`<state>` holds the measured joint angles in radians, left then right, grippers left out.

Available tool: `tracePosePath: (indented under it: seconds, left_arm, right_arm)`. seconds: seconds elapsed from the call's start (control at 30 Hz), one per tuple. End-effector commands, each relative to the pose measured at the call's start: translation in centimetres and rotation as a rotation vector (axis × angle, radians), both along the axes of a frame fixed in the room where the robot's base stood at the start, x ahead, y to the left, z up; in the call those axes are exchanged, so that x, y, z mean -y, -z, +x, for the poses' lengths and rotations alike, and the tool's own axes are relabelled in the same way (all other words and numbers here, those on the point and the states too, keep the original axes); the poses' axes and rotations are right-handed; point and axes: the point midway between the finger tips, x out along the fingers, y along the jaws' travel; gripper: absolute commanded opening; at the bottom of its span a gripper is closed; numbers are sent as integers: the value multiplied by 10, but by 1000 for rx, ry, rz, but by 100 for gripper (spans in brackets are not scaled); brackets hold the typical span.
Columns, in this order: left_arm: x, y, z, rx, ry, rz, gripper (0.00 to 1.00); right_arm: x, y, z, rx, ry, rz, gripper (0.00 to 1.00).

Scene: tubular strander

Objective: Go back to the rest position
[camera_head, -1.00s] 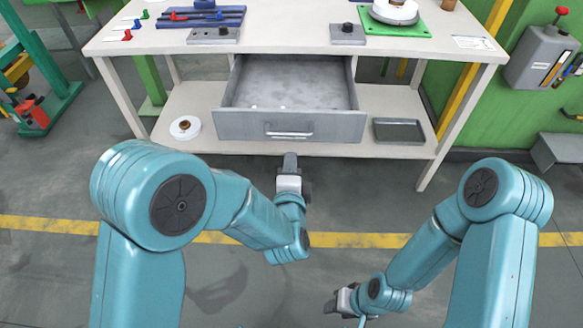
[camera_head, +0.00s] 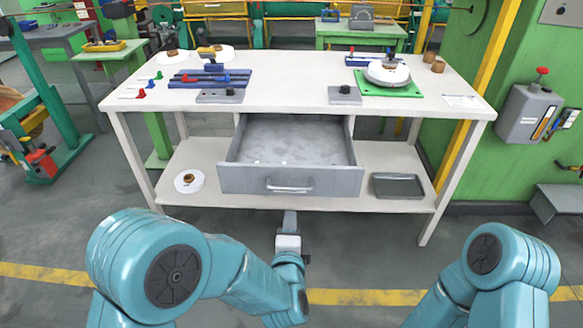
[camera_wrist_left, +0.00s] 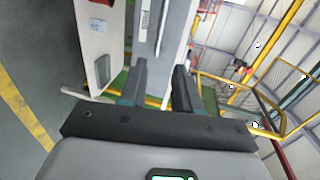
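My left gripper (camera_head: 290,219) is in front of the open drawer (camera_head: 290,180), just below its handle (camera_head: 290,188) in the head view. In the left wrist view, the two dark fingers of the left gripper (camera_wrist_left: 161,88) stand apart, with a visible gap and nothing held between them. A pale grey surface shows beyond the fingers. My right arm enters at the lower right of the head view, and its gripper is outside the picture.
The white workbench (camera_head: 300,90) carries a blue fixture (camera_head: 210,78), a green plate (camera_head: 388,85) and small parts. On its lower shelf are a white spool (camera_head: 189,181) and a grey tray (camera_head: 398,186). The floor in front of the bench is clear.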

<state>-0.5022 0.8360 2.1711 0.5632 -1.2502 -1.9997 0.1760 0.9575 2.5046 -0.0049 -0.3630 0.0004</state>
Motion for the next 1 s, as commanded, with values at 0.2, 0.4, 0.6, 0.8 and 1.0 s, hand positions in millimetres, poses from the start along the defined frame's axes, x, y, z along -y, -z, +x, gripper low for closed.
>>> tracePosePath:
  seconds: [0.2,0.4,0.6,0.8,1.0]
  left_arm:
    - [-29,-1,9,-26,-59,2,32]
    - [-136,40,-4,-233,-209,9,32]
    - [-169,119,-94,-654,-355,-490,32]
    - [-140,153,-196,-1052,-682,-1021,32]
    - [-114,156,-253,-1266,-1074,-1304,32]
  right_arm:
    - [0,-14,0,0,0,0,43]
    - [0,-60,0,0,0,0,43]
    - [0,-92,0,0,0,0,43]
    - [0,-100,0,0,0,0,43]
    - [0,-98,0,0,0,0,43]
